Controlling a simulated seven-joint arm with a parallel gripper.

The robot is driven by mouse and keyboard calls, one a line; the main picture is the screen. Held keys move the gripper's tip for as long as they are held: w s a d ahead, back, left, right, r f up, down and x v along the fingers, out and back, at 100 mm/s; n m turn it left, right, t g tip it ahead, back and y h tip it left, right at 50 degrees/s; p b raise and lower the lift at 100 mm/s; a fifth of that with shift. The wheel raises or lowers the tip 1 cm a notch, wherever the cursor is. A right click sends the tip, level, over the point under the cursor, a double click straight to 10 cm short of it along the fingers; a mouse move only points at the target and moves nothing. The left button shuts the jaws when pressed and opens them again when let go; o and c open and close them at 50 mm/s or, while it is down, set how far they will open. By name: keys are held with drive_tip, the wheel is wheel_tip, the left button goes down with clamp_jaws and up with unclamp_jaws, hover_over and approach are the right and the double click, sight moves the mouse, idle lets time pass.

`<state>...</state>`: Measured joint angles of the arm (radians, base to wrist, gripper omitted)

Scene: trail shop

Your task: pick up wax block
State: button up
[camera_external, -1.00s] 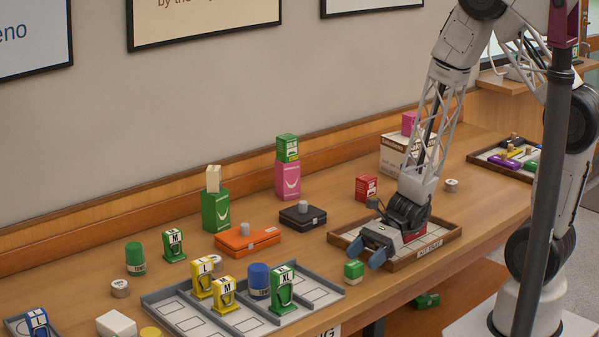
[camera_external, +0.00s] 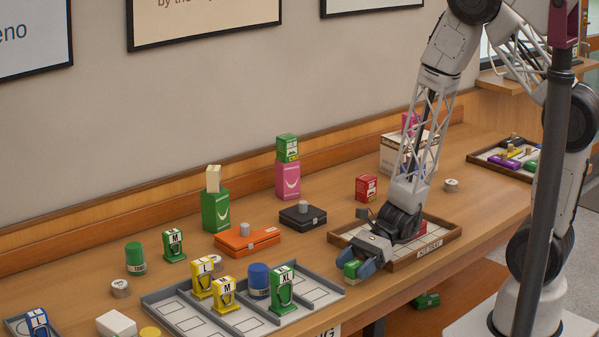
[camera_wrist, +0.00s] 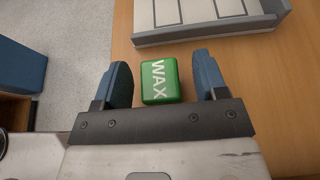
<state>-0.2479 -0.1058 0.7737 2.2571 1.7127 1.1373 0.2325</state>
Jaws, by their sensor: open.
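The wax block is a small green box with white letters reading WAX; in the wrist view the wax block (camera_wrist: 161,81) sits on the wooden table between my two blue fingers. In the external view the wax block (camera_external: 352,268) stands near the table's front edge, partly hidden by my gripper (camera_external: 361,260). My gripper also shows in the wrist view (camera_wrist: 163,84), open around the block. A gap shows on each side of the block, narrower on the left.
A grey divided tray (camera_external: 327,290) with several items lies left of the block. A wooden kit tray (camera_external: 445,238) lies to the right under my arm. An orange case (camera_external: 247,240) and a black case (camera_external: 303,218) lie behind. Another green box (camera_external: 427,300) lies below the table.

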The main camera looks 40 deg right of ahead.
sight(354, 263)
drive_tip(key=c, duration=1)
drive_tip(key=shift+r, duration=0.1)
drive_tip(key=shift+r, duration=1.65)
drive_tip(key=s+d+r, duration=0.1)
drive_tip(key=s+d, duration=0.7)
drive_tip(key=s, duration=0.5)
drive_tip(key=shift+s+d+r, duration=0.2)
drive_tip(key=shift+d+r, duration=0.05)
drive_tip(key=shift+d, duration=0.1)
